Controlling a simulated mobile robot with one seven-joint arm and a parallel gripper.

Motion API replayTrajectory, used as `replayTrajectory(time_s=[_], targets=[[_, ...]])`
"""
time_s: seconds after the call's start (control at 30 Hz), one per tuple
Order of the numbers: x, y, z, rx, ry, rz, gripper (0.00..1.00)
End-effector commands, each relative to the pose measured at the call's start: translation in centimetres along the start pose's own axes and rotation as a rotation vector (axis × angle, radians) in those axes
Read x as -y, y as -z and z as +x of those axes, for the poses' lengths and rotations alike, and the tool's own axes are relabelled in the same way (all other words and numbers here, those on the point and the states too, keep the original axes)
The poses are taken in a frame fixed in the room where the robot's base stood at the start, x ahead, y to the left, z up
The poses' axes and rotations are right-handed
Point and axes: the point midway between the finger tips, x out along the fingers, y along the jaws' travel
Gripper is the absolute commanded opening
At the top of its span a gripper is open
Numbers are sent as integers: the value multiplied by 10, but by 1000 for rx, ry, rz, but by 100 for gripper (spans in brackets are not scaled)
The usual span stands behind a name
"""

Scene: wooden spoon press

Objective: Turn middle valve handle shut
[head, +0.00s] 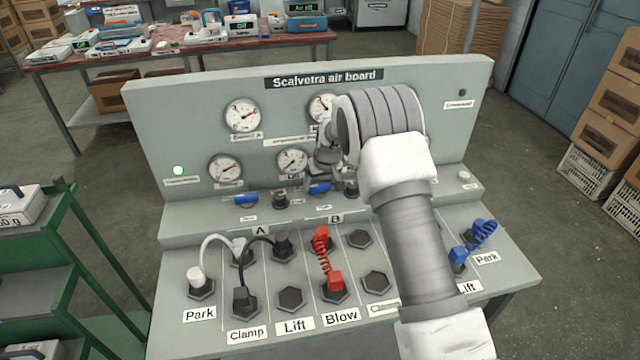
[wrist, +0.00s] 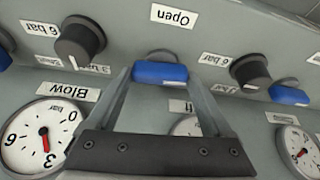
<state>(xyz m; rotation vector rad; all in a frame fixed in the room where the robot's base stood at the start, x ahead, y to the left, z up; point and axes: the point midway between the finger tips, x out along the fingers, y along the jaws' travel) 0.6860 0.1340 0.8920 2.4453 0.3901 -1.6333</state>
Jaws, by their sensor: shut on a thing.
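The middle valve handle (head: 318,188) is a short blue bar on the ledge of the grey air board, below the gauges. In the wrist view the blue handle (wrist: 160,73) lies crosswise, with an upside-down "Open" label beyond it. My gripper (wrist: 160,76) has one finger at each end of this handle and is shut on it. In the head view my gripper (head: 320,178) reaches down to the handle, partly hidden by my own wrist.
Another blue handle (head: 246,199) sits to the left, and one more (wrist: 288,95) shows in the wrist view. Black knobs (wrist: 80,42) stand close on both sides. Red (head: 322,250) and black hoses cross the lower panel. My arm hides the board's right part.

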Motion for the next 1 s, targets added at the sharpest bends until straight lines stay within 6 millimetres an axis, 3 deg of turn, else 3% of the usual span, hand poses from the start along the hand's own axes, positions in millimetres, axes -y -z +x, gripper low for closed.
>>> replayTrajectory(time_s=[0.67,0.7,0.77,1.0], targets=[[0,0,0,1,-51,123,29],[0,0,0,1,-51,123,92],[0,0,0,1,-51,123,100],[0,0,-1,0,-50,122,100]])
